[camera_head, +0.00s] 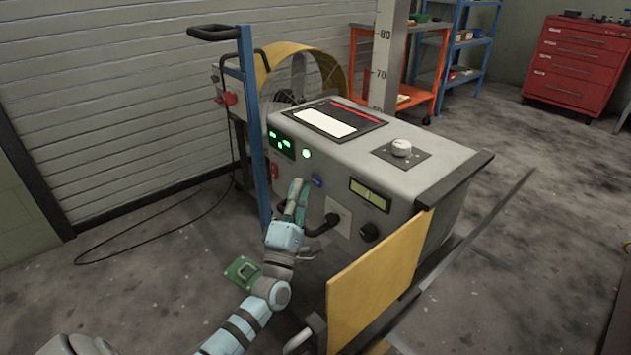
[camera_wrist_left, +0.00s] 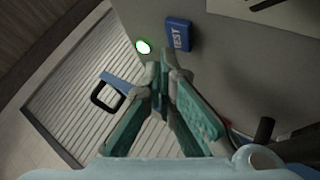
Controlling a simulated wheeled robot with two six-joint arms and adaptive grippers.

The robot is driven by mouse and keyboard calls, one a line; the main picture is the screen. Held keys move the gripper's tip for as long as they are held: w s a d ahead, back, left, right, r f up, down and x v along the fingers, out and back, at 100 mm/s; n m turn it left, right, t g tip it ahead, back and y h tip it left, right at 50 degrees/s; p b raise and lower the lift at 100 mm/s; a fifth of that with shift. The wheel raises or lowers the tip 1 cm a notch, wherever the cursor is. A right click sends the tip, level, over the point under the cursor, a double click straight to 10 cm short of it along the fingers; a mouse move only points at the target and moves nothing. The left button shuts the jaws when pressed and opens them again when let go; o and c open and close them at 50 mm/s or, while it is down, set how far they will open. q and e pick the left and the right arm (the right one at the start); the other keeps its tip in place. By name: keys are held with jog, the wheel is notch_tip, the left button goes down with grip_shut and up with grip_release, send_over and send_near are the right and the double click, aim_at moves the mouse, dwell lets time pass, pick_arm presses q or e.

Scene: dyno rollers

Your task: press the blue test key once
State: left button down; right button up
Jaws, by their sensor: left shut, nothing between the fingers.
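The blue test key (camera_head: 318,180) sits on the front face of the grey console (camera_head: 440,160), just right of and below a lit green lamp (camera_head: 307,154). In the left wrist view the key (camera_wrist_left: 179,35) reads TEST, and the lit lamp (camera_wrist_left: 143,47) is to its left. My left gripper (camera_head: 298,184) is shut and empty in front of the console face, just left of the key in the head view. In the left wrist view its fingertips (camera_wrist_left: 167,58) appear just below the key; I cannot tell whether they touch the console. My right gripper is not in view.
A black handle (camera_head: 325,225) on a pale plate and a dark knob (camera_head: 369,232) are right of my gripper. A yellow panel (camera_head: 375,280) stands at the front right. A blue upright post (camera_head: 252,120) rises at the console's left. A small display (camera_head: 370,194) is right of the key.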

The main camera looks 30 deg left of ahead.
pick_arm(q)
jog(key=shift+w+d, duration=0.1)
jog(key=shift+w, duration=0.3)
jog(key=shift+w+d+b, duration=0.1)
jog(key=shift+w+b, duration=0.25)
jog(key=shift+b, duration=0.1)
dwell(0.6)
jog(key=shift+s+a+p, duration=0.2)
jog(key=shift+s+p, duration=0.25)
jog(key=shift+s, duration=0.3)
jog(key=shift+s, duration=0.1)
jog(key=s, duration=0.1)
jog(key=s+a+p, duration=0.1)
jog(key=s, duration=0.1)
jog(key=s+p, duration=0.1)
jog(key=shift+s+a, duration=0.25)
jog(key=shift+s, duration=0.05)
